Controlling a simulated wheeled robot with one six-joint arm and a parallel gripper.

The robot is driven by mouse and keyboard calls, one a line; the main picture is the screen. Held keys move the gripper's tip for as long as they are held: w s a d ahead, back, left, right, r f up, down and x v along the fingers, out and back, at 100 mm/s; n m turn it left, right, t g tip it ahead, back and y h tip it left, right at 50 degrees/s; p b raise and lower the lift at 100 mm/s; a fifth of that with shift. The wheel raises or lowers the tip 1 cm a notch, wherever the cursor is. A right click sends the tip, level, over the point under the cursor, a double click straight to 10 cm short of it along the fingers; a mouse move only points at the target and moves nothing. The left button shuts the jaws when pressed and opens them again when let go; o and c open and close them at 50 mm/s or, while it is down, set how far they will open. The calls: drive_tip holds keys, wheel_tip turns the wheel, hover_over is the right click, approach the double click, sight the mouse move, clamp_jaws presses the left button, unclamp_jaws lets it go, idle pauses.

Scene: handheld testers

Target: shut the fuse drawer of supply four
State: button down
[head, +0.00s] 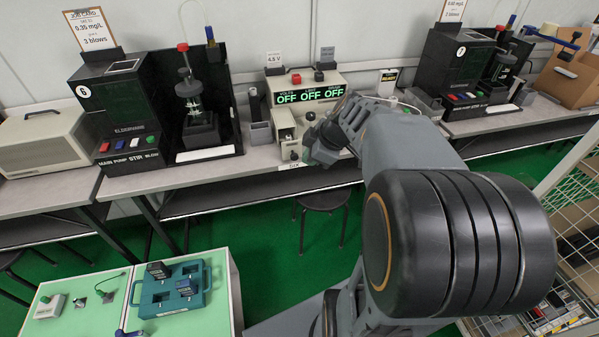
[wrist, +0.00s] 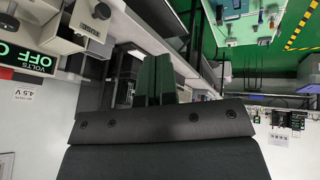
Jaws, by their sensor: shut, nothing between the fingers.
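The power supply (head: 330,82) stands on the bench in the middle of the head view, with a green display reading OFF three times and a 4.5 V card above. In the wrist view the supply (wrist: 30,38) is upside down at upper left, with the knob (wrist: 101,11) near the top. My gripper (wrist: 157,60) is shut and empty, apart from the supply. My arm hides the supply's lower right in the head view.
Black testers (head: 118,100) stand left and right (head: 470,65) along the bench. A stool (head: 322,200) is under the bench. A green-topped table (head: 100,310) with a teal tray is at lower left. A wire rack (head: 560,210) is at right. Green floor lies between.

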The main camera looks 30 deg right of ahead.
sight(290, 145)
drive_tip(key=w+d+f+n+t+b, duration=0.1)
drive_tip(key=w+d+f+n+b, duration=0.1)
drive_tip(key=w+f, duration=0.9)
drive_tip(key=shift+w+d+n, duration=0.2)
drive_tip(key=shift+w+n, duration=0.05)
drive_tip(key=shift+n, duration=0.35)
